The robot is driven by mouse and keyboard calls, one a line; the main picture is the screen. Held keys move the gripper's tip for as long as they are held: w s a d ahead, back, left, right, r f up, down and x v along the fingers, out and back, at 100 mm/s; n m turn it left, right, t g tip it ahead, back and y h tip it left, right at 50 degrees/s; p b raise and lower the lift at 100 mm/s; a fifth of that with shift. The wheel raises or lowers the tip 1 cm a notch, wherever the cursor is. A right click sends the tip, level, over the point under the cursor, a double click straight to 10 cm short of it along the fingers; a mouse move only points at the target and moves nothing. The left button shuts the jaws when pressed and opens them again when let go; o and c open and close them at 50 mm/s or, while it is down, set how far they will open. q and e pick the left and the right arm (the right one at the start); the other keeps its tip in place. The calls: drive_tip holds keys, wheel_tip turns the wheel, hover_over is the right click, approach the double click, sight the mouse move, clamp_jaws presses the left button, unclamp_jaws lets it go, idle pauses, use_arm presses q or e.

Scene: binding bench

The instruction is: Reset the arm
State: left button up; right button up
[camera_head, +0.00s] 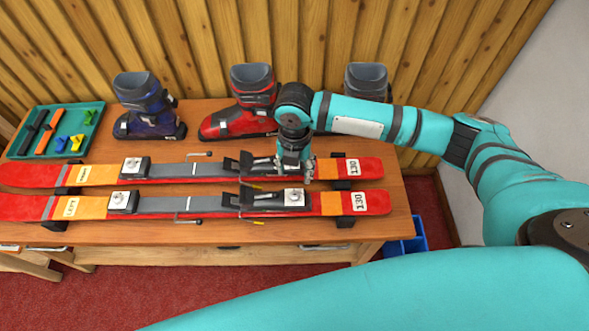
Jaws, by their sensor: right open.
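My right arm reaches in from the right, and its gripper (294,177) points down over the far ski (345,169), near the binding at its right part. The gripper is open; I cannot tell whether its fingertips touch the binding or the ski. The far ski's heel binding part there is partly hidden by the gripper. The near ski (370,203) lies parallel in front, with a binding (292,198) on it. A large teal part of my own arm fills the lower foreground. My left gripper is not in view.
A blue boot (148,105), a red boot (225,120) and a grey boot (367,78), partly hidden by my arm, stand at the back of the wooden bench (290,234). A green tray (88,140) with small parts sits at left. A blue bin (406,245) stands on the floor.

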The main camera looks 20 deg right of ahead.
idle(0.3)
drive_tip(key=s+a+m+t+y, duration=0.2)
drive_tip(key=s+a+m+y, duration=0.2)
drive_tip(key=s+a+m, duration=0.6)
drive_tip(key=s+d+f+m+t+h, duration=0.1)
drive_tip(key=s+d+m+h, duration=0.1)
drive_tip(key=s+d+m, duration=0.5)
drive_tip(key=s+d+f+m+t+h, duration=0.1)
drive_tip(key=s+d+m+h, duration=0.15)
drive_tip(key=d+m, duration=0.9)
wheel_tip(320, 180, down, 28)
drive_tip(key=s+a+f+g+b, duration=0.1)
drive_tip(key=s+g+b, duration=0.1)
drive_tip(key=s+d+f+g+b, duration=0.1)
drive_tip(key=s+d+f+b, duration=0.1)
drive_tip(key=s+f, duration=1.4)
drive_tip(key=shift+d+f, duration=0.35)
drive_tip(key=shift+f, duration=0.3)
